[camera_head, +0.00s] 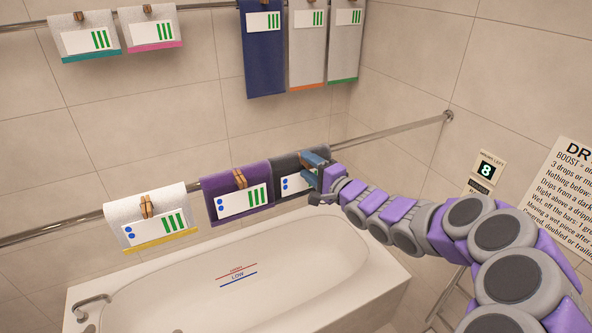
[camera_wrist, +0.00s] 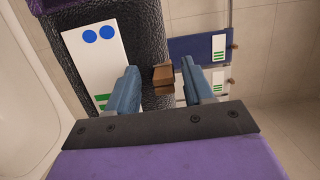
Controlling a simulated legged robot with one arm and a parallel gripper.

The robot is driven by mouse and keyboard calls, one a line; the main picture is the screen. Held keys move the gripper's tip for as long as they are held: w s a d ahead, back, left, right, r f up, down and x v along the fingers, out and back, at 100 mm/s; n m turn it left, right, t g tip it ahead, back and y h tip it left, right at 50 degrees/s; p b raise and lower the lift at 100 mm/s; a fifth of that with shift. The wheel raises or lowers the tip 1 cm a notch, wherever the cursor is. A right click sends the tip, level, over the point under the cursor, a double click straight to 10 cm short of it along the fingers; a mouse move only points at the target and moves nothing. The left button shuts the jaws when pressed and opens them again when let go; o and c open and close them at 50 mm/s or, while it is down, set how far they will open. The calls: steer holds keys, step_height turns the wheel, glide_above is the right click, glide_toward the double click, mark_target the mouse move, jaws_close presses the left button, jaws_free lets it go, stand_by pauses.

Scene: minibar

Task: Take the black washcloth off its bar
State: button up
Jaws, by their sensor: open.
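The black washcloth (camera_head: 284,165) hangs over the lower bar at the right end of a row of cloths. It also fills the upper left of the wrist view (camera_wrist: 142,25). Its white card (camera_wrist: 92,62) has two blue dots and green stripes. A brown wooden clothespin (camera_wrist: 163,76) sits on the washcloth. My gripper (camera_head: 314,163) is at the washcloth's right side, in front of it. In the wrist view its blue fingers (camera_wrist: 162,82) are open, one on each side of the clothespin, with gaps showing. I cannot tell whether they touch the cloth.
A purple cloth (camera_head: 222,186) and a white cloth with yellow edge (camera_head: 128,212) hang pegged on the same lower bar (camera_head: 400,131). More cloths hang on upper bars, including a navy towel (camera_head: 263,60). A white bathtub (camera_head: 330,240) lies below. A sign (camera_head: 570,190) is on the right wall.

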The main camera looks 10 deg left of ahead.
steer(key=shift+w+a+r, duration=0.1)
steer(key=shift+w, duration=0.15)
steer(key=shift+d, duration=0.5)
steer(key=shift+w, duration=0.1)
steer(key=shift+c, duration=0.9)
steer(key=shift+a, duration=0.55)
steer(key=c, duration=0.6)
steer(key=shift+c, duration=0.6)
steer(key=shift+d, duration=0.25)
jaws_close()
